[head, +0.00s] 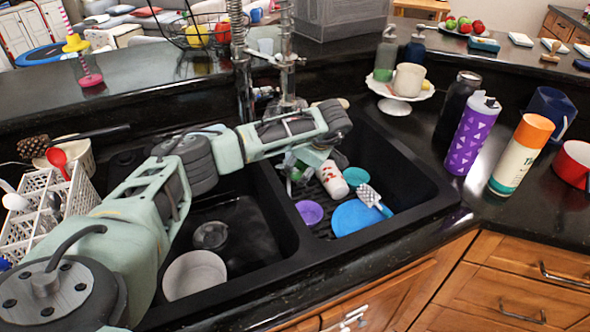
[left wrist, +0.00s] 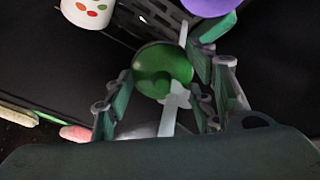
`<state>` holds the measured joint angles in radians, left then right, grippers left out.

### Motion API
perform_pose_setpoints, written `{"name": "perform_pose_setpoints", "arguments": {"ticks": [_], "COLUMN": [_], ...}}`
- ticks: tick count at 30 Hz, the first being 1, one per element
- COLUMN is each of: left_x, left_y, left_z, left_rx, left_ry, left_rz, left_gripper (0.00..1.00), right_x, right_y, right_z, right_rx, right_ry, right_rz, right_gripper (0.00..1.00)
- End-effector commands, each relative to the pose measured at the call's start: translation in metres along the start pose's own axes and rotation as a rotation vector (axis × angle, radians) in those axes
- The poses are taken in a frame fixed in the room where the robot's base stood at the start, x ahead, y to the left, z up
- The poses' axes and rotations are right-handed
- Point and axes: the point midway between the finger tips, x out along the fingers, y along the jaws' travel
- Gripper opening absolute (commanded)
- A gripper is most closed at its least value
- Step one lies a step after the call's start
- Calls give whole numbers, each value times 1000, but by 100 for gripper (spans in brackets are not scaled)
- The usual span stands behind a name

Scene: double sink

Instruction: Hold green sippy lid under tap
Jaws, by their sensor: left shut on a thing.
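The round green sippy lid (left wrist: 160,68) sits between the two fingers of my left gripper (left wrist: 165,95) in the left wrist view. The gripper is shut on it. The tall metal tap (head: 243,70) stands behind the sink divider, partly hidden by my left arm. I cannot tell whether water runs. My right gripper is not in view.
The right basin holds a white patterned cup (head: 332,180), a purple lid (head: 310,212), a blue plate (head: 355,217) and a teal bowl (head: 356,176). Bottles (head: 474,135) stand right; a utensil rack (head: 40,222) stands left.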

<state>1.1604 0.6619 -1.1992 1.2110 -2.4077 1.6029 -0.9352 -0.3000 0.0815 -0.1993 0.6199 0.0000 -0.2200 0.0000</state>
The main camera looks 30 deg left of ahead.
Motion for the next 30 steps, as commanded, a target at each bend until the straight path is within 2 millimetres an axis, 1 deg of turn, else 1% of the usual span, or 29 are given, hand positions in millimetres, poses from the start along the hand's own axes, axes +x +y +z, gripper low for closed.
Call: {"name": "perform_pose_setpoints", "arguments": {"ticks": [6,16,30], "left_x": [-1,-1,-19], "left_y": [-7,-10,-26], "left_z": [-5,-4,23], "left_rx": [2,1,3], "left_ry": [0,0,0], "left_rz": [-1,0,0], "left_gripper": [33,33,33], "right_x": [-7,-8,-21], "right_y": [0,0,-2], "right_z": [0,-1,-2], "right_rx": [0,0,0], "right_ry": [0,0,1], "right_rz": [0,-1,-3], "right_gripper": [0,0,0]}}
